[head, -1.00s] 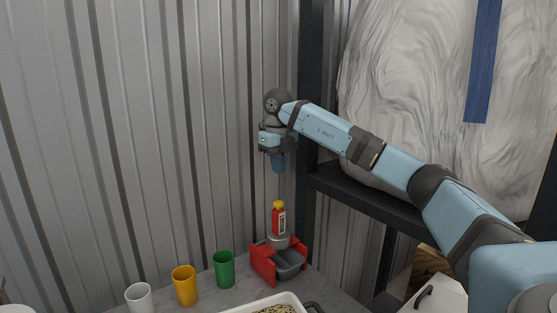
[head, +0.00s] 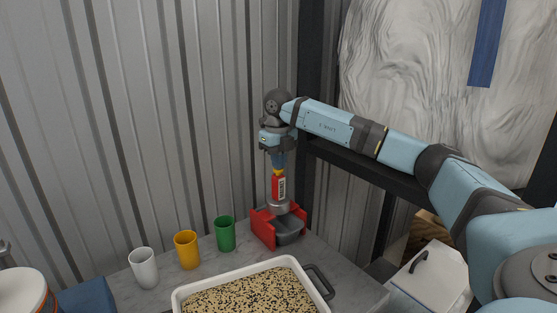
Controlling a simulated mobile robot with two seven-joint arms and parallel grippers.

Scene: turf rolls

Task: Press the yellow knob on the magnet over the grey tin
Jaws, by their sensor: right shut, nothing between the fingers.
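The magnet (head: 279,188) stands upright, with a red body, a pale label and a grey round base. Its yellow knob (head: 278,172) is on top, partly hidden by my fingers. The grey tin (head: 289,231) sits below it between the red walls of a holder (head: 263,229). My right gripper (head: 278,162) points straight down, shut and empty, with its blue fingertips at the knob. They look to be touching it, but I cannot tell how firmly. My left gripper is out of view.
White (head: 144,270), yellow (head: 187,252) and green (head: 225,235) cups stand left of the holder. A white tray (head: 178,299) of speckled seeds is in front. A white-lidded box (head: 428,277) is at right. Corrugated wall (head: 150,120) rises behind the counter.

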